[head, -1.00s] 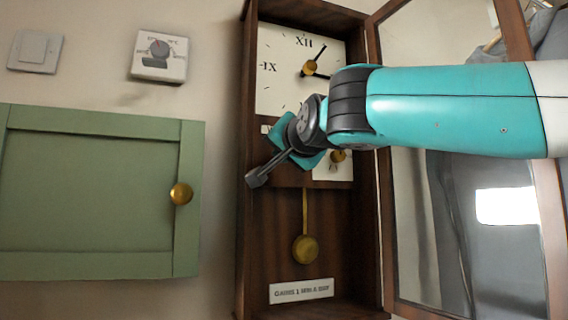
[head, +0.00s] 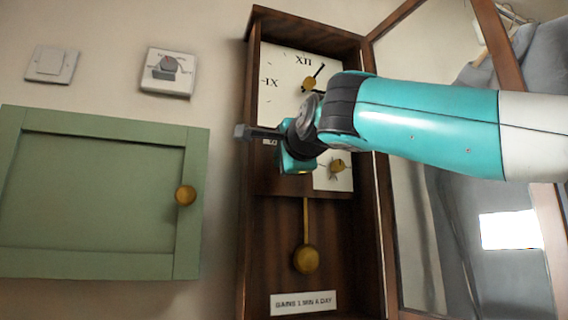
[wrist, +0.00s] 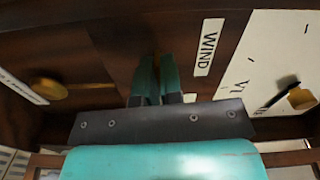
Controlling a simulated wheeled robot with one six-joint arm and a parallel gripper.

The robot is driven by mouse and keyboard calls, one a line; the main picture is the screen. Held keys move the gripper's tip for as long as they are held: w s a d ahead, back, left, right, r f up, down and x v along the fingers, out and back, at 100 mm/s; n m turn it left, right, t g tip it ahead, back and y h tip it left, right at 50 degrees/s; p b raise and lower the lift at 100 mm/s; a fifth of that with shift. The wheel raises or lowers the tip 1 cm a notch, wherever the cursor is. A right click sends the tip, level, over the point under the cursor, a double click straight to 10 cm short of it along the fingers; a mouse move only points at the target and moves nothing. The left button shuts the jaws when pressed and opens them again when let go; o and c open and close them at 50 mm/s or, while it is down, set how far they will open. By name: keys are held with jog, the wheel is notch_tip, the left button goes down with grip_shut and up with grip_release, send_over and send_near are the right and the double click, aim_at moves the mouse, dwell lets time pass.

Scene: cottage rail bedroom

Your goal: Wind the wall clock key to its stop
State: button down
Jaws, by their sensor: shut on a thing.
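The wall clock is a tall dark wooden case (head: 255,220) with its glass door (head: 405,225) swung open to the right. Its white dial (head: 283,62) has black hands on a brass hub. In the wrist view, my gripper (wrist: 155,72) is shut beside the white "WIND" label (wrist: 208,47), its fingers pointing at the dark wood panel. It is shut on the winding key, which the fingers almost wholly hide; only a faint brass tint shows at their tips. In the head view, my gripper (head: 292,158) covers the winding spot left of a small lower dial (head: 322,181).
The brass pendulum (head: 305,260) hangs below, above a "GAINS 1 MIN A DAY" plate (head: 303,302). A second brass piece (head: 338,166) sits on the small dial. On the left are a green cabinet (head: 100,205), a thermostat (head: 168,72) and a light switch (head: 51,65).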

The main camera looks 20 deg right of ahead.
jog(key=shift+f+m, duration=0.1)
jog(key=shift+m, duration=0.3)
jog(key=c, duration=1.3)
grip_release()
jog(key=shift+s+b, duration=0.85)
jog(key=shift+s, duration=7.85)
